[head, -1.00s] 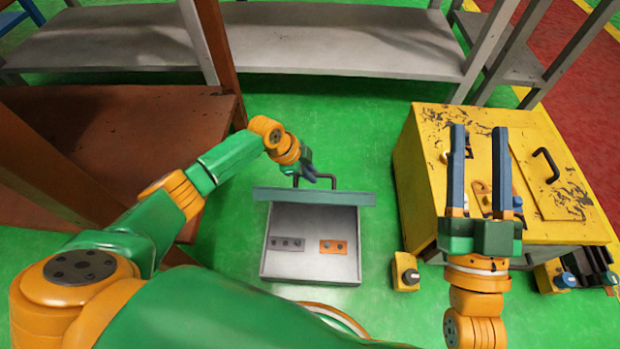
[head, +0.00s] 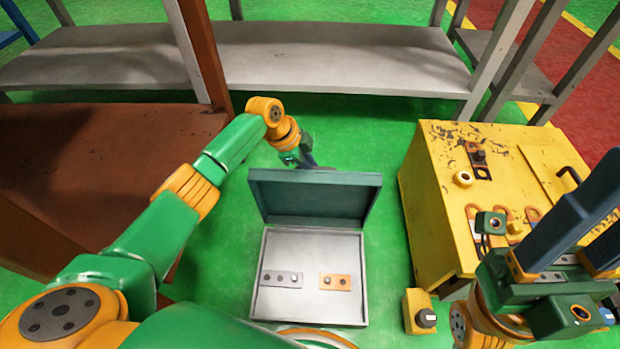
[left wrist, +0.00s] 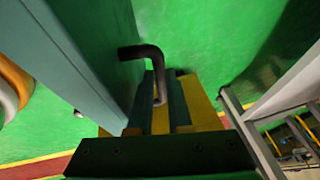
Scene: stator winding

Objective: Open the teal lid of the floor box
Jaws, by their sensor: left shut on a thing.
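The floor box (head: 310,308) stands on the green floor, and its pale inside shows. A grey plate (head: 281,279) and an orange plate (head: 336,282) lie in it. The teal lid (head: 315,200) is swung up at the far edge of the box, with its hollow inner side facing me. My left gripper (head: 314,164) is behind the lid, partly hidden by it. In the left wrist view it is shut on the lid's dark handle (left wrist: 146,52), beside the lid's outer face (left wrist: 75,45). My right gripper (head: 585,225) is open and empty at the right.
A yellow cabinet (head: 437,207) with several small parts on top stands right of the box. A small yellow block with a black knob (head: 417,312) is on the floor before it. A brown table (head: 95,150) is at left, a grey shelf (head: 330,60) behind.

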